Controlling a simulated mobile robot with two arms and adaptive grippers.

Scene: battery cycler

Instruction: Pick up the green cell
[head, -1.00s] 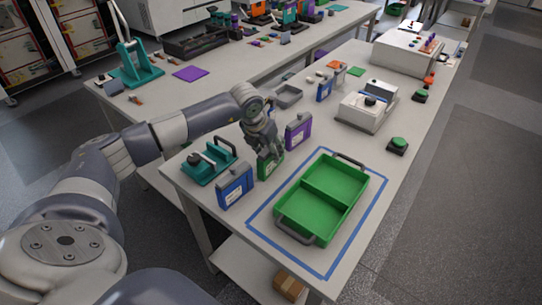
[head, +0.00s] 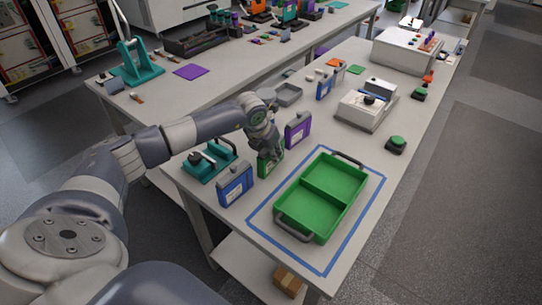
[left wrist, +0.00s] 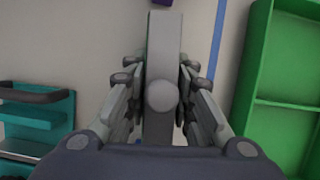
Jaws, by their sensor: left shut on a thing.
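The green cell (head: 268,166) stands upright on the near table, between a blue cell (head: 235,184) and a purple cell (head: 298,130). My left gripper (head: 268,150) is over its top and shut on it. In the left wrist view the fingers of my left gripper (left wrist: 161,95) press on both sides of the cell's grey top (left wrist: 164,45), which has a round knob. The gripper hides the upper part of the cell in the head view. I cannot tell whether its base touches the table. My right gripper is not in view.
A green two-compartment tray (head: 343,204) with grey handles lies inside a blue tape outline, right of the cell. A teal fixture (head: 207,164) stands to the left. A white device (head: 365,106) and a green button (head: 396,144) are farther right. The tray is empty.

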